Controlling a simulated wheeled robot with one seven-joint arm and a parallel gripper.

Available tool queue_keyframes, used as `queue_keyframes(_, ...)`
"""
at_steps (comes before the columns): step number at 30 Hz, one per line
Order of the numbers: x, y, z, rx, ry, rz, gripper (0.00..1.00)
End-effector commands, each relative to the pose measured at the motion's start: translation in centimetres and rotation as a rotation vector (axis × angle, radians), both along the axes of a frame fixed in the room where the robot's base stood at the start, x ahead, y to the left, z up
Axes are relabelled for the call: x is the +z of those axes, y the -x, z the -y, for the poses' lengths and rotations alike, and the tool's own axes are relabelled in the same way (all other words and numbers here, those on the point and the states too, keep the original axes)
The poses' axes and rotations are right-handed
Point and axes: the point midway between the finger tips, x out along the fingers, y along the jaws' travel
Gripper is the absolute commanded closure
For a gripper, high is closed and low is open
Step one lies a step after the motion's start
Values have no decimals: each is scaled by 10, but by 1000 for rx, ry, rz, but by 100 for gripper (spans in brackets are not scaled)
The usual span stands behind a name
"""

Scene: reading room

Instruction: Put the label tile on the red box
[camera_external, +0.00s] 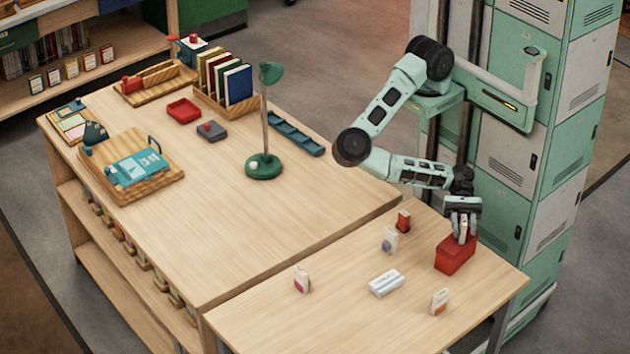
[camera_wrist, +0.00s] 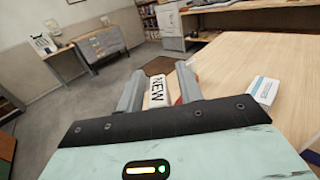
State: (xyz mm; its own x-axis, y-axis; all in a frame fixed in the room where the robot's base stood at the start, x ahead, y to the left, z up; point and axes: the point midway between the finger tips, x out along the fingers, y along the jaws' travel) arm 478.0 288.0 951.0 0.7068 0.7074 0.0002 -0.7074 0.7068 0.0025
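My gripper (camera_external: 462,228) is over the red box (camera_external: 456,255) at the right edge of the small table. It also shows in the wrist view (camera_wrist: 158,78), with its fingers on both sides of a white label tile (camera_wrist: 157,92) reading "NEW". The fingers look closed on the tile, which is upright. In the external view the tile's pale face (camera_external: 463,227) shows between the fingers, at the box's top. I cannot tell whether it touches the box. Only a sliver of red shows beside the tile in the wrist view.
On the small table stand a red item (camera_external: 403,221), a grey-white tag (camera_external: 390,240), a white tag (camera_external: 302,280), an orange-marked tag (camera_external: 440,301) and a white-blue box (camera_external: 385,284). A green lamp (camera_external: 264,167) stands on the large table. Green lockers (camera_external: 510,150) stand behind.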

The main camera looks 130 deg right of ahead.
Motion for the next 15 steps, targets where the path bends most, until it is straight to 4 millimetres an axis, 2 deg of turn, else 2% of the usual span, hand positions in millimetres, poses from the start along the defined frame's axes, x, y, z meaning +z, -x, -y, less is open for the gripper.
queue_keyframes(5,2,1,1,1,1,-1,64)
queue_keyframes(15,-2,39,39,1,-1,-5,64)
